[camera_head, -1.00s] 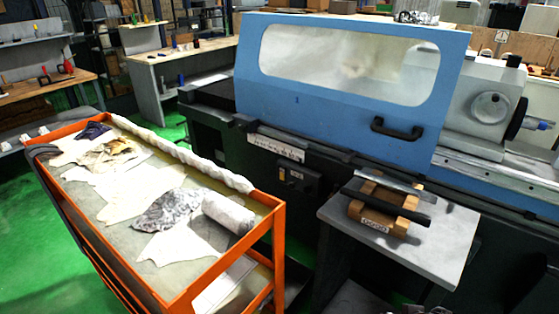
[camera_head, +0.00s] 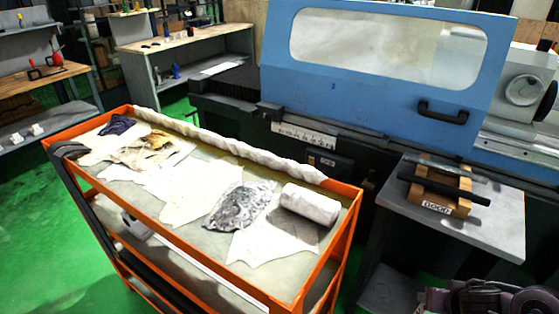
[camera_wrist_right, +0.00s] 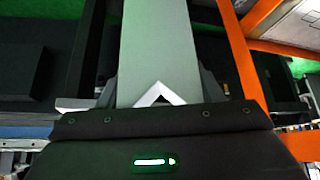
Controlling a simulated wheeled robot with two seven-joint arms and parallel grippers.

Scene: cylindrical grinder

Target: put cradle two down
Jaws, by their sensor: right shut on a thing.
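My right gripper (camera_wrist_right: 160,95) is shut on a long pale grey-green piece (camera_wrist_right: 158,45) in the right wrist view. The piece runs away from the palm, with a bright V-shaped edge at its near end. I cannot tell whether it is cradle two. In the head view, a wooden cradle (camera_head: 461,208) with a "GOOD" label stands on a small grey table (camera_head: 500,235). A dark bar (camera_head: 445,189) lies across it, with a greyer bar behind. Part of my right arm shows at lower right in the head view; its jaws are hidden there. My left gripper is not in view.
An orange cart (camera_head: 335,225) with cloths (camera_head: 185,195) and a white roll (camera_head: 310,204) stands left of the table. The blue grinder door (camera_head: 385,90) rises behind. The grey table has bare surface right of the cradle. Green floor (camera_head: 45,230) is open at left.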

